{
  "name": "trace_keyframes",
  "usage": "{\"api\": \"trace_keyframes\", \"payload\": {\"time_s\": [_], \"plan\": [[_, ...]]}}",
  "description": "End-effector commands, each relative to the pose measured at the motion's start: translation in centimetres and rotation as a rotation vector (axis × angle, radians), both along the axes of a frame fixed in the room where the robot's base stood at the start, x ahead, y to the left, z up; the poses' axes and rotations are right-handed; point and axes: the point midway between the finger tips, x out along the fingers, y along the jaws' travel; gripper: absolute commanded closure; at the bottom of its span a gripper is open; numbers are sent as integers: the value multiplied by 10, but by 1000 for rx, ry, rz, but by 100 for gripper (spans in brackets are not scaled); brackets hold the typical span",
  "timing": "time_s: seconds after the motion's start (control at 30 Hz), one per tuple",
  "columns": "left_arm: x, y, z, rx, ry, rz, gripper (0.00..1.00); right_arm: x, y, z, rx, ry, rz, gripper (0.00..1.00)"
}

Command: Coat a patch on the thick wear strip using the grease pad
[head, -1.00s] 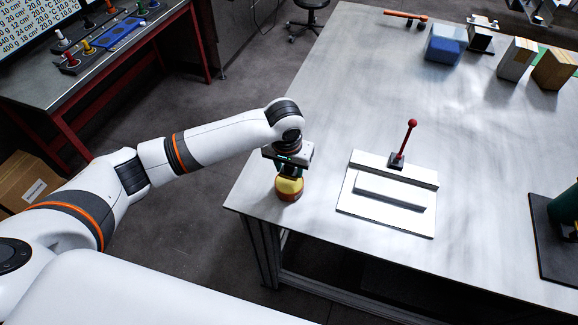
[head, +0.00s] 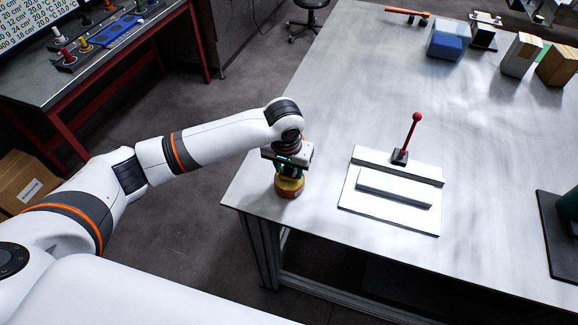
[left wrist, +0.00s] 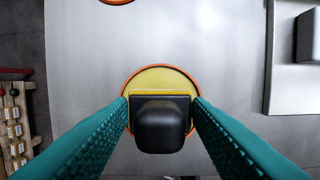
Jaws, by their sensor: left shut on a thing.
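My left gripper (head: 289,166) is shut on the black handle (left wrist: 161,125) of the grease pad, with a green finger on each side of it. A yellow edge (left wrist: 158,95) shows beneath the handle. A round yellow, orange-rimmed tin (head: 290,187) is directly below the gripper near the table's left corner; it also shows in the left wrist view (left wrist: 165,78). The pad's underside is hidden, so its contact with the tin cannot be seen. Right of it, a white plate (head: 362,212) carries two raised pale strips, a rear one (head: 385,163) and a front one (head: 394,188). My right gripper is not in view.
A red ball-topped lever (head: 413,133) stands on a dark base at the rear strip. A dark green object on a black base (head: 560,235) is at the right edge. A blue box (head: 446,45) and other blocks stand far back. The table centre is clear.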

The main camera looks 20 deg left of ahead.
Motion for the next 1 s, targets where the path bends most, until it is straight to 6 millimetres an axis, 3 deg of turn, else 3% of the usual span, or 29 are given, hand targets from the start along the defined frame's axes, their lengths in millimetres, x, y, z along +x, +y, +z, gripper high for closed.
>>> {"api": "trace_keyframes", "payload": {"time_s": [1.0], "plan": [[0, 0, -11, -1, 0, 0, 74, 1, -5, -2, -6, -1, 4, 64]]}}
